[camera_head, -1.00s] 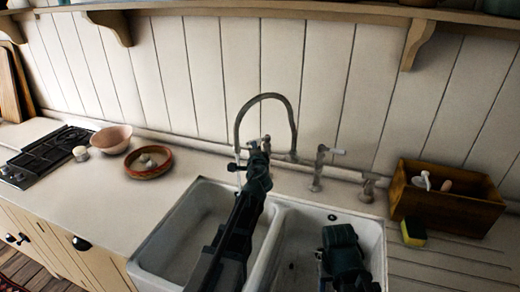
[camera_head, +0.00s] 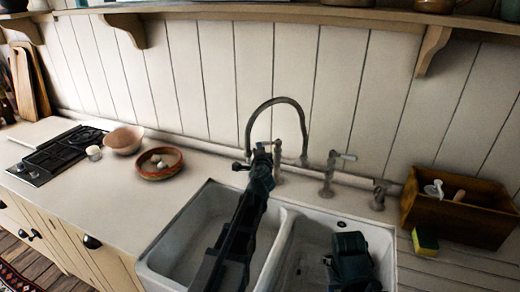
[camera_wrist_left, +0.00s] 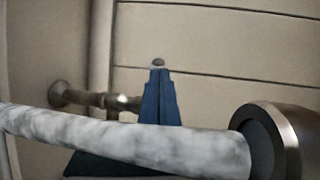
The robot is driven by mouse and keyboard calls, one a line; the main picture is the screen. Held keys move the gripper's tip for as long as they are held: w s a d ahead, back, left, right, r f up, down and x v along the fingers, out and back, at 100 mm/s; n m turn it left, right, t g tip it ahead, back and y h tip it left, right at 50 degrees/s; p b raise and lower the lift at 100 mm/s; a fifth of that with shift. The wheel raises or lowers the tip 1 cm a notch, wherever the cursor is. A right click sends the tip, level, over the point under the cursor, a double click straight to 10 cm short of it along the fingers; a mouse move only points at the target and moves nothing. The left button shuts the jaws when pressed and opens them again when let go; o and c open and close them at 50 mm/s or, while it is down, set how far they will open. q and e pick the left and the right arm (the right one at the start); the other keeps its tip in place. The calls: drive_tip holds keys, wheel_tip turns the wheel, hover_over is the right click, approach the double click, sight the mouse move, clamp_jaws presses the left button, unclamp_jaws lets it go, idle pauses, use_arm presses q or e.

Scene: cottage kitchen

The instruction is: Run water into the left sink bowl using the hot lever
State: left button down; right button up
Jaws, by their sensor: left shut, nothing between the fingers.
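The arched bronze tap (camera_head: 273,101) stands behind the double sink. Its spout (camera_wrist_left: 275,142) shows in the left wrist view, with a grey-white stream of water (camera_wrist_left: 150,142) coming out of it. The left bowl (camera_head: 188,254) is partly covered by my left arm. My left gripper (camera_head: 261,150) is shut and empty at the tap, close to the spout; its fingertips (camera_wrist_left: 158,72) are together near a small round knob (camera_wrist_left: 158,62). I cannot tell if they touch it. The left-hand lever is mostly hidden behind the gripper. My right gripper (camera_head: 345,262) is over the right bowl, its fingers unclear.
A tap post with a pale lever (camera_head: 348,156) stands right of the spout. A wooden box (camera_head: 460,213) and a yellow-green sponge (camera_head: 425,241) are at the right. A terracotta dish (camera_head: 158,164), pink bowl (camera_head: 124,139) and hob (camera_head: 65,152) are at the left.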

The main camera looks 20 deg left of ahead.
use_arm(q)
drive_tip(key=p+v, duration=0.1)
drive_tip(key=v, duration=1.3)
drive_tip(key=shift+p, duration=0.4)
drive_tip(key=shift+w, duration=0.1)
drive_tip(key=d+m, duration=0.1)
drive_tip(key=m, duration=0.5)
drive_tip(key=w+d+m+g+y+p, duration=0.1)
drive_tip(key=m, duration=0.5)
drive_tip(key=d+r+m+p, duration=0.1)
drive_tip(key=m, duration=0.5)
drive_tip(key=shift+w+d+g+y, duration=0.2)
drive_tip(key=shift+w+g+y, duration=0.05)
drive_tip(key=shift+g+y, duration=0.05)
drive_tip(key=shift+w+f, duration=0.1)
